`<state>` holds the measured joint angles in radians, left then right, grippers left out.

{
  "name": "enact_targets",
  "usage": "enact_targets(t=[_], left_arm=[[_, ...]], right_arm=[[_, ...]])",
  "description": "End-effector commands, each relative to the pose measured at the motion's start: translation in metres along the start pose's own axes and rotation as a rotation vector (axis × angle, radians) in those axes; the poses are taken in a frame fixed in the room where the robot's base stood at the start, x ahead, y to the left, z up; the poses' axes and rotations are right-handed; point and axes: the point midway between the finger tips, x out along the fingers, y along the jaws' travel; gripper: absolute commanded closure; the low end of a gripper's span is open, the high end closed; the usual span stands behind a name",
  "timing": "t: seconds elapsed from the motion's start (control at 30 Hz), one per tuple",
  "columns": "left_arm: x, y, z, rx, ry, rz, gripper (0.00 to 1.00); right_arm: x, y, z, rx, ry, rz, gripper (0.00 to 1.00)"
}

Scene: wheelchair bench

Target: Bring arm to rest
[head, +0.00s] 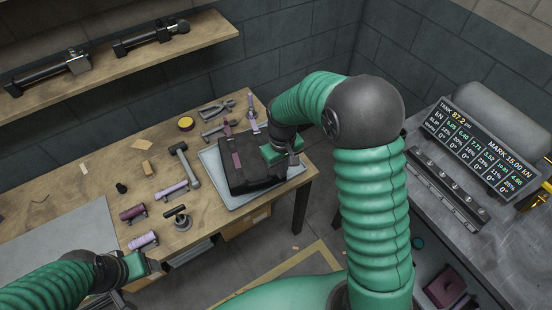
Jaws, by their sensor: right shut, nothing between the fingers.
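My right arm, green and ribbed with a dark grey elbow, reaches from the lower right over the workbench. Its gripper (284,152) is shut with nothing seen in it, just over the right side of a black case (242,181). I cannot tell whether it touches the case. My left arm comes in at the lower left.
The black case lies on a grey tray (206,157) on the wooden bench (115,165). A shelf (125,62) hangs behind. A metal table (446,247) with a display (483,148) stands right.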

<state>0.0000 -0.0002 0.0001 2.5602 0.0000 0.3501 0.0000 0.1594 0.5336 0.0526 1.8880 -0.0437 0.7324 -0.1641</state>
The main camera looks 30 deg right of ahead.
Motion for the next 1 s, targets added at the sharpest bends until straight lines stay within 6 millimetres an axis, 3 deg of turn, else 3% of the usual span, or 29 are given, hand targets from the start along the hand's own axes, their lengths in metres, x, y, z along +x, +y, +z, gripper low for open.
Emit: enact_targets(t=[0.17,0.23,0.4,0.53,1.0], left_arm=[[0.0,0.0,0.0,0.0,0.0,0.0,0.28],[0.0,0.0,0.0,0.0,0.0,0.0,0.28],[0.0,0.0,0.0,0.0,0.0,0.0,0.28],[0.0,0.0,0.0,0.0,0.0,0.0,0.28],[0.0,0.0,0.0,0.0,0.0,0.0,0.28]], right_arm=[[-0.003,-0.002,0.003,0.0,0.007,0.002,1.0],[-0.01,-0.01,0.014,0.005,0.032,0.008,1.0],[-0.033,-0.042,0.073,0.043,0.155,0.018,1.0],[-0.037,-0.055,0.107,0.071,0.224,0.013,1.0],[-0.037,-0.055,0.107,0.071,0.224,0.013,1.0]])
